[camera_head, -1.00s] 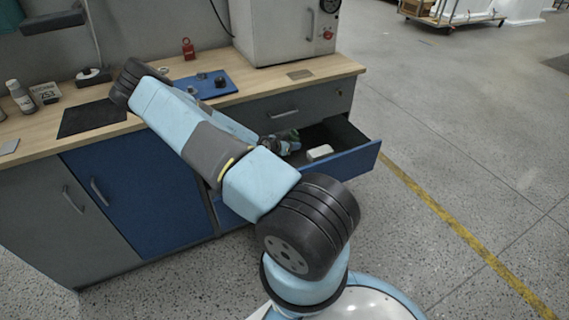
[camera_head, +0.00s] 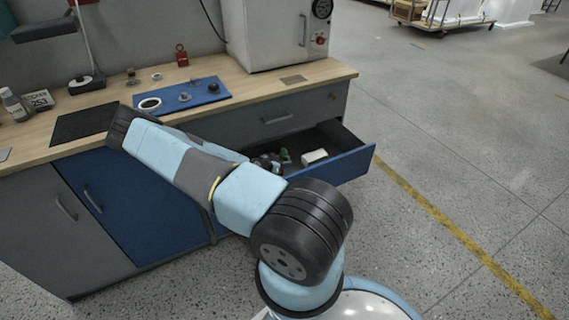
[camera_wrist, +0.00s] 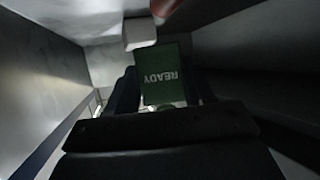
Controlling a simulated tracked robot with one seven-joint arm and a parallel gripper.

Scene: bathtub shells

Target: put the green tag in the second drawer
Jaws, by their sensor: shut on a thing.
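The green tag (camera_wrist: 160,72), lettered "READY", sits between the two dark fingers of my gripper (camera_wrist: 162,88) in the wrist view. My gripper is shut on it. The open second drawer (camera_head: 350,165) has a blue front and lies below the closed grey top drawer (camera_head: 277,118). In the head view my gripper (camera_head: 268,162) is at the left part of this drawer, partly hidden by my arm. A bit of green, likely the tag (camera_head: 285,156), shows beside it. Grey walls surround the tag in the wrist view. I cannot tell whether it touches the drawer floor.
A white block (camera_head: 314,156) lies in the drawer and shows just beyond the tag in the wrist view (camera_wrist: 140,32). A blurred red thing (camera_wrist: 178,16) is at the top there. The bench holds a blue mat (camera_head: 205,97), a red padlock-like item (camera_head: 181,55) and a large grey cabinet (camera_head: 270,35).

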